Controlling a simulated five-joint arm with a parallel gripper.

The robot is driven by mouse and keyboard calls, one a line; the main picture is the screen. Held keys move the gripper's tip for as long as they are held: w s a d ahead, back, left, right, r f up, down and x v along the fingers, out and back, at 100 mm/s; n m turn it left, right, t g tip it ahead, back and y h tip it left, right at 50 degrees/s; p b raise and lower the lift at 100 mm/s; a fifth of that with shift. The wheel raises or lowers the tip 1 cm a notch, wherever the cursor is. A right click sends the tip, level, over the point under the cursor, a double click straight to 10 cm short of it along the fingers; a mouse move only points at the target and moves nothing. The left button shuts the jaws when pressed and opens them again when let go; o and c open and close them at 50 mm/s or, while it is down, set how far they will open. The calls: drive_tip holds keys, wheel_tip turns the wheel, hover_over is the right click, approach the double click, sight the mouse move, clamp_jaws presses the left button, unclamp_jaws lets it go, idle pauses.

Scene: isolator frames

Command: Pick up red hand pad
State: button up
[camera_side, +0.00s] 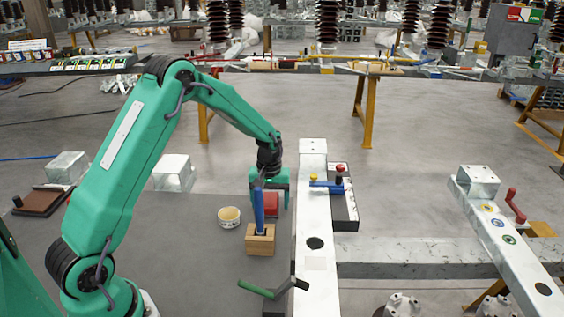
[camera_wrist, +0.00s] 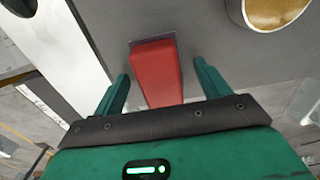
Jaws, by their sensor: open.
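The red hand pad (camera_wrist: 157,72) is a red block with a dark grey edge at its far end. In the wrist view it lies between the two fingers of my gripper (camera_wrist: 161,88), with a gap on each side. In the side view the pad (camera_side: 271,204) shows below my gripper (camera_side: 270,190), partly hidden behind a blue-handled tool. My gripper is open and points down. Its fingers stand on either side of the pad and do not appear to touch it. I cannot tell the exact height of the fingertips over the grey surface.
A wooden block (camera_side: 260,245) holding an upright blue handle (camera_side: 258,208) stands just in front of the pad. A cup with yellowish contents (camera_side: 229,217) is to the left. A long pale metal beam (camera_side: 314,230) runs close on the right.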

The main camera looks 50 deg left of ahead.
sight(270, 199)
drive_tip(key=shift+f, duration=0.1)
idle(0.4)
drive_tip(key=c, duration=1.1)
drive_tip(key=shift+c, duration=0.2)
drive_tip(key=shift+r, duration=0.2)
drive_tip(key=shift+r, duration=0.65)
wheel_tip(270, 199, up, 2)
drive_tip(key=shift+r, duration=0.15)
drive_tip(key=shift+s+d+r, duration=0.65)
drive_tip(key=shift+d+r, duration=0.55)
drive_tip(key=shift+d, duration=0.65)
drive_tip(key=shift+s+d+r, duration=0.6)
drive_tip(key=shift+d+r, duration=0.55)
drive_tip(key=shift+d, duration=0.7)
drive_tip(key=shift+s+d+r, duration=0.65)
drive_tip(key=shift+d+r, duration=0.55)
drive_tip(key=shift+d, duration=0.65)
